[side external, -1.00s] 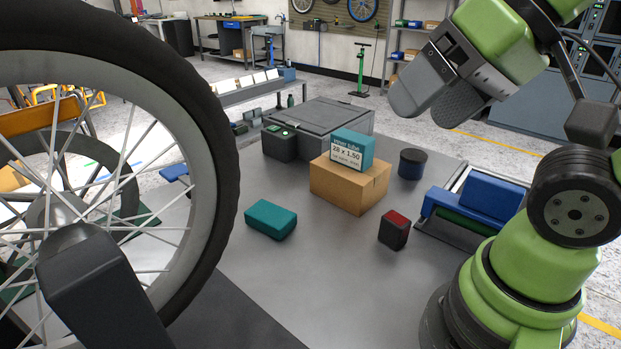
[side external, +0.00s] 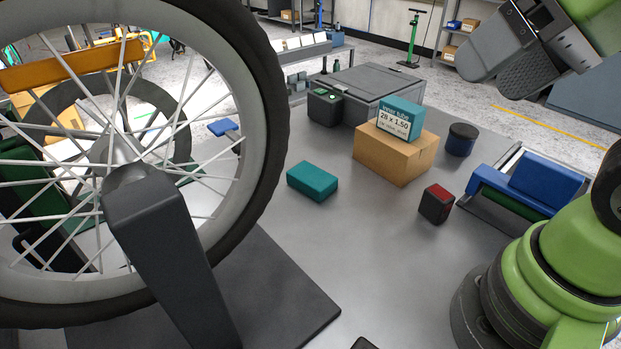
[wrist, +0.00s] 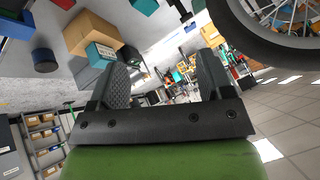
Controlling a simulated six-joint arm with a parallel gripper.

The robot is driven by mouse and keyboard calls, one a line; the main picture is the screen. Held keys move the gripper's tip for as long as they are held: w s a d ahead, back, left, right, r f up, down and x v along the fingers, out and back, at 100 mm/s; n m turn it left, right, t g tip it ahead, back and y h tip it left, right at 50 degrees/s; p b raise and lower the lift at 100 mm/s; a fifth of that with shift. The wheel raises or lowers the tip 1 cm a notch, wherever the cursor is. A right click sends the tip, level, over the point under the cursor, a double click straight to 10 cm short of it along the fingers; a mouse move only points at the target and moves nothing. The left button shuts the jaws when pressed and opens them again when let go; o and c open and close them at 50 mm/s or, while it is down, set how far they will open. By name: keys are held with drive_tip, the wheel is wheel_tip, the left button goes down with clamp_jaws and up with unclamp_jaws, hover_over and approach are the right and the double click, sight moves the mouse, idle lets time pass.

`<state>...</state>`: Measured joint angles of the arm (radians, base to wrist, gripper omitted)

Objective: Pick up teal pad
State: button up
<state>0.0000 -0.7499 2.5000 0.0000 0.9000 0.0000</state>
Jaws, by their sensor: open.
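The teal pad (side external: 313,181) is a flat block lying on the grey tabletop, left of the cardboard box, in the side view. Part of a teal block, likely the pad, shows at the top edge of the wrist view (wrist: 146,5). My gripper (side external: 505,68) is high at the upper right of the side view, well away from the pad. In the wrist view my gripper (wrist: 163,75) has its two fingers wide apart with nothing between them.
A cardboard box (side external: 385,158) carries a teal inner-tube carton (side external: 400,118). A black-and-red box (side external: 436,204), a dark blue round tin (side external: 461,139) and a blue bin (side external: 530,183) stand to the right. A large bicycle wheel (side external: 268,130) rises at left. Tabletop in front of the pad is clear.

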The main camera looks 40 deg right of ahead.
drive_tip(key=o, duration=0.4)
drive_tip(key=shift+w, duration=0.1)
drive_tip(key=n+g+h, duration=0.2)
drive_tip(key=n+g, duration=0.4)
drive_tip(key=g, duration=0.1)
hover_over(322, 181)
drive_tip(key=f, duration=1.6)
drive_tip(key=s+f, duration=0.1)
drive_tip(key=f, duration=0.8)
drive_tip(key=shift+a, duration=0.1)
drive_tip(key=shift+m, duration=0.3)
drive_tip(key=shift+w+f, duration=0.2)
drive_tip(key=shift+f, duration=0.75)
drive_tip(key=shift+w+f, duration=0.15)
drive_tip(key=shift+f, duration=0.85)
drive_tip(key=shift+w+f, duration=0.2)
drive_tip(key=shift+f, duration=0.75)
